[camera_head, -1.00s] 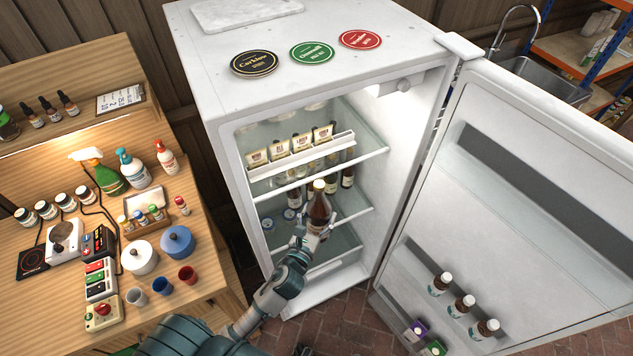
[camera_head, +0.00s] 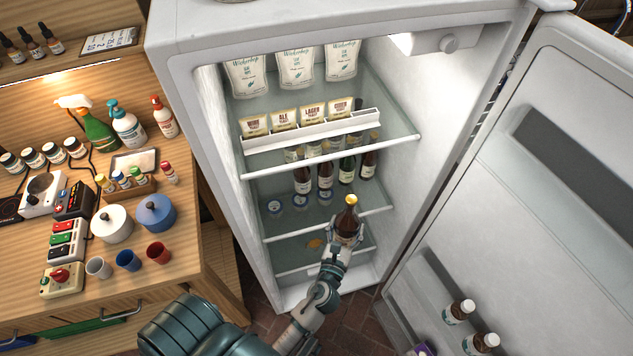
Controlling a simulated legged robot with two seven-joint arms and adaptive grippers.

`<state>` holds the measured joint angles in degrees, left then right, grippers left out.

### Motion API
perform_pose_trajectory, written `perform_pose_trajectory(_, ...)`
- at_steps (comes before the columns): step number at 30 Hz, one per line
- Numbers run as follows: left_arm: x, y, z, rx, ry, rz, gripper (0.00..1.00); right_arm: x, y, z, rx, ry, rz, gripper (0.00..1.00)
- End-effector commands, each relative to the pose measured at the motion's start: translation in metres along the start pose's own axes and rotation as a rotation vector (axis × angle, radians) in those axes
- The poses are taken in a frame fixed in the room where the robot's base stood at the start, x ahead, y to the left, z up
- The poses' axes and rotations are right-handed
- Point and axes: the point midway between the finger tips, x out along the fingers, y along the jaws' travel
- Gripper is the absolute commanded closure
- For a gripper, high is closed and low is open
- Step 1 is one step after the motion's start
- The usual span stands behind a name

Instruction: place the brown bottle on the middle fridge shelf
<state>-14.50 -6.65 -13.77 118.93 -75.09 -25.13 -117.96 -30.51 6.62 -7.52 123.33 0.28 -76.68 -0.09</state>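The brown bottle (camera_head: 348,217) with a yellow cap is held upright in my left gripper (camera_head: 345,238). The gripper is shut around its lower part. The bottle overlaps the front edge of the middle fridge shelf (camera_head: 282,238) in the picture; I cannot tell whether its base is above or in front of the shelf. Several dark bottles (camera_head: 325,177) stand farther back on that shelf. Small blue-labelled jars (camera_head: 275,208) stand at its left. The fridge (camera_head: 222,165) is open. My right gripper is not in view.
The upper shelf holds a white rack (camera_head: 310,133) of yeast packets, with white pouches (camera_head: 297,68) behind. The open door (camera_head: 510,200) with bottles (camera_head: 459,311) is at the right. A cluttered wooden bench (camera_head: 185,250) is at the left. The middle shelf's front has bare room.

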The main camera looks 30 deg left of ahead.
Motion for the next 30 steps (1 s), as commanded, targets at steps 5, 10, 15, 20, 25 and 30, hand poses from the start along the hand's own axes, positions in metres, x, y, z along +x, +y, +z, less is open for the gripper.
perform_pose_trajectory(5, 0.013, 0.010, -0.001, 0.002, -0.006, 0.005, 0.99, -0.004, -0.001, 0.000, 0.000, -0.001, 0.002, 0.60)
perform_pose_trajectory(10, 0.047, 0.036, 0.001, 0.001, -0.008, 0.006, 0.99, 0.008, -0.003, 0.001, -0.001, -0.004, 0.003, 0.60)
perform_pose_trajectory(15, 0.083, 0.061, 0.000, 0.003, -0.008, 0.005, 0.99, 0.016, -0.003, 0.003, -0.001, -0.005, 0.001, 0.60)
perform_pose_trajectory(20, 0.113, 0.082, 0.000, 0.004, -0.007, 0.005, 0.99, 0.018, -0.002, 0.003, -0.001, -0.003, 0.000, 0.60)
perform_pose_trajectory(25, 0.138, 0.099, 0.000, 0.003, -0.007, 0.005, 0.99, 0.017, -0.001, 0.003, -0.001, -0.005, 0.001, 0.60)
perform_pose_trajectory(30, 0.157, 0.115, -0.001, 0.002, -0.006, 0.005, 0.99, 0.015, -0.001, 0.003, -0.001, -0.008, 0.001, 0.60)
